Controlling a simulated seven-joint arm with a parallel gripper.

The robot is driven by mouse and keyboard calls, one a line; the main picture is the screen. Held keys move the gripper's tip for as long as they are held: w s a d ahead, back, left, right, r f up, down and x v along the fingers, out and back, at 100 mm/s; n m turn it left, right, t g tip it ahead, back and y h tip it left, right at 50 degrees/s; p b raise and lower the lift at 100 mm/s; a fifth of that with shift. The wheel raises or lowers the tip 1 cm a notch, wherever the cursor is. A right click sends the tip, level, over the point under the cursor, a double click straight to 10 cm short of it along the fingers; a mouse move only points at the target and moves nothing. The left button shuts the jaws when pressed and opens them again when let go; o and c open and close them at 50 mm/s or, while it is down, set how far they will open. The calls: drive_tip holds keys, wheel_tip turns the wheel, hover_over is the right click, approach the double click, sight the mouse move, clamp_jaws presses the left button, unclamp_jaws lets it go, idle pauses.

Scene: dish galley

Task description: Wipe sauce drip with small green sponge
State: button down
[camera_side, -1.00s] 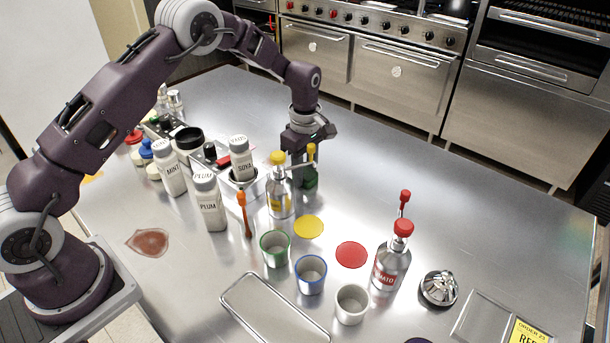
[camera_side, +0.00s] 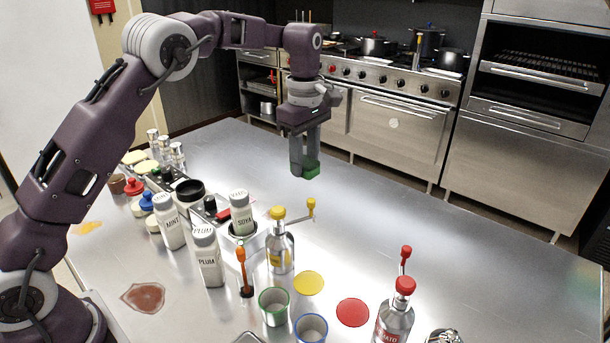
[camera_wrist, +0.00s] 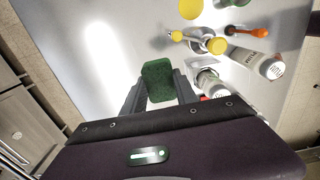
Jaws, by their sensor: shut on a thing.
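My gripper (camera_side: 304,160) is shut on the small green sponge (camera_side: 309,169) and holds it up in the air above the back of the steel table. The sponge also shows between the fingers in the wrist view (camera_wrist: 158,80). A reddish-brown sauce patch (camera_side: 143,297) lies on the table at the front left, near my base and well apart from the sponge. An orange-yellow smear (camera_side: 87,228) lies at the table's left edge. I cannot tell which of these is the drip.
White sauce bottles, such as the plum one (camera_side: 208,262) and the mint one (camera_side: 168,222), stand between the sponge and the brown patch. A yellow-capped bottle (camera_side: 281,248), cups and a red-capped bottle (camera_side: 395,313) stand nearer the front. The table's right side is clear.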

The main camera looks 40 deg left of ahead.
drive_tip(key=c, duration=1.7)
unclamp_jaws()
drive_tip(key=c, duration=0.4)
approach(285, 221)
drive_tip(key=shift+f, duration=3.05)
drive_tip(key=shift+c, duration=0.2)
drive_tip(key=shift+a, duration=0.35)
drive_tip(key=shift+a+r, duration=0.25)
drive_tip(key=shift+a, duration=0.35)
drive_tip(key=shift+a+r, duration=0.25)
drive_tip(key=shift+a, duration=2.55)
drive_tip(key=shift+s+d, duration=0.1)
drive_tip(key=shift+d, duration=3.7)
wheel_tip(285, 221, up, 6)
drive_tip(key=shift+r, duration=0.25)
